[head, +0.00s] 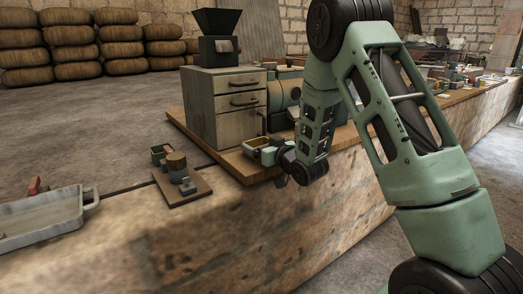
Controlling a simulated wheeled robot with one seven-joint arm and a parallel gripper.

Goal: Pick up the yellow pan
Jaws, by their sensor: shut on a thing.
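The yellow pan (251,144) is a small, pale yellow open container in the head view, at the near edge of the wooden worktop (235,166) in front of the drawer cabinet. My gripper (283,172) is at the right end of the pan, below the hanging forearm. It is shut on the pan, though the fingers are small, dark and partly hidden by my wrist. I cannot tell whether the pan's underside touches the worktop.
A grey drawer cabinet (202,110) with a black hopper machine (217,38) on top stands behind the pan.

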